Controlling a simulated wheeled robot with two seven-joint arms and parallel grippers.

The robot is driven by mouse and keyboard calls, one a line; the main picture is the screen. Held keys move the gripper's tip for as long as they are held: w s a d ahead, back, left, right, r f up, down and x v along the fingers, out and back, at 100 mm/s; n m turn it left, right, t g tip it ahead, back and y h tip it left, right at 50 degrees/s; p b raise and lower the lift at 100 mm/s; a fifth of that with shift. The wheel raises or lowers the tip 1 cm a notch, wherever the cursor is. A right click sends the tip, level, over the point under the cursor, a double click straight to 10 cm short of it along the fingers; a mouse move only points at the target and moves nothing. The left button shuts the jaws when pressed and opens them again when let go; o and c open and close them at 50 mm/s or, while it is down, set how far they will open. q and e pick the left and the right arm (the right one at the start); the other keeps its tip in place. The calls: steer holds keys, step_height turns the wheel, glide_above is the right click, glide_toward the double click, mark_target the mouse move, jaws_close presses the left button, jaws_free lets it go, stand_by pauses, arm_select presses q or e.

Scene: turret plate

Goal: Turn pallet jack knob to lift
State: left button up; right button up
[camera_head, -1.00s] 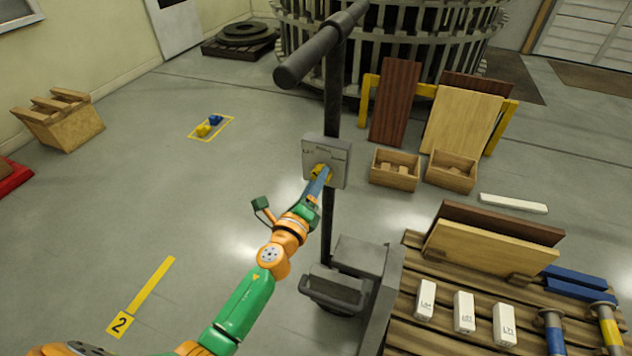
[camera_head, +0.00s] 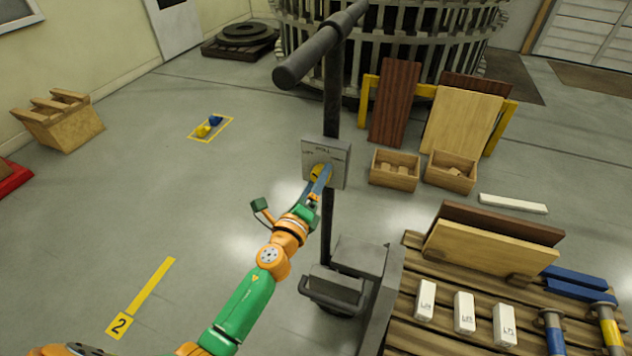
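The pallet jack's tall dark handle post (camera_head: 332,100) stands in the middle, topped by a thick slanted grip bar. A grey control plate (camera_head: 338,158) with small lettering is fixed on the post. The word at its top looks like "ROLL"; the side labels are too small to read surely. A yellow knob (camera_head: 317,170) sits at the plate's lower middle. My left gripper (camera_head: 319,179) has its blue fingers at the knob, one on each side, and looks shut on it. The fingers partly hide the knob and its pointing direction. My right gripper is not in view.
The jack's base (camera_head: 338,290) stands below the post, beside a wooden pallet (camera_head: 408,325) bearing boards, white blocks and blue-and-yellow cylinders. Two wooden boxes (camera_head: 395,180) and leaning panels (camera_head: 455,122) stand behind right. The floor (camera_head: 190,200) to the left is mostly clear.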

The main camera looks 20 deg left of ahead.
arm_select(q)
steer(key=s, duration=0.7)
steer(key=shift+a, duration=0.15)
